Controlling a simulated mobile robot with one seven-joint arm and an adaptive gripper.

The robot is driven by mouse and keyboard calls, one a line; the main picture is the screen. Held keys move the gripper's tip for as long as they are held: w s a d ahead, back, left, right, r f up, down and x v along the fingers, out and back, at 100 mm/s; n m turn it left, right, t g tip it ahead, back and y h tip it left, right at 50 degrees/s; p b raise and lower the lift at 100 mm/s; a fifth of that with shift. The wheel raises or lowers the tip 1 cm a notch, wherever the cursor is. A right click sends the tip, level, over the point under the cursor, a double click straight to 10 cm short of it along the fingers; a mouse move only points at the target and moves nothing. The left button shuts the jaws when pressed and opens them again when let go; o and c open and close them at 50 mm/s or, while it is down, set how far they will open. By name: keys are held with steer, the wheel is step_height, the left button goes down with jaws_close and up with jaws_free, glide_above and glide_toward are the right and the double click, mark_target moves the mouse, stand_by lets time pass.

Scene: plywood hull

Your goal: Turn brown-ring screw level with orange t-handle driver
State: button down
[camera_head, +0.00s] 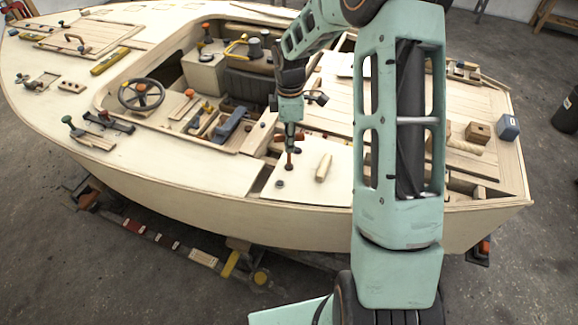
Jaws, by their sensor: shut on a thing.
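My gripper (290,138) points down over the pale deck panel near the hull's close side. It is shut on the orange t-handle driver (289,160), whose orange-brown handle ends show at either side of the fingers. The driver hangs about upright, with its lower end at or just above the panel. I cannot tell whether its tip touches a screw. A small dark round fitting (279,184) sits on the panel just below and left of the driver. No brown ring can be made out at this size.
A pale wooden block (323,168) lies on the panel right of the driver. A steering wheel (142,95) and a blue seat-like part (230,124) are in the cockpit to the left. My arm hides part of the right deck. A blue-grey box (507,127) stands at the far right.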

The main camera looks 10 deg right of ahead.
steer(key=shift+f, duration=0.15)
steer(key=shift+f+m+b, duration=0.1)
steer(key=shift+m+b, duration=0.3)
steer(key=shift+m, duration=2.2)
steer(key=shift+b, duration=0.3)
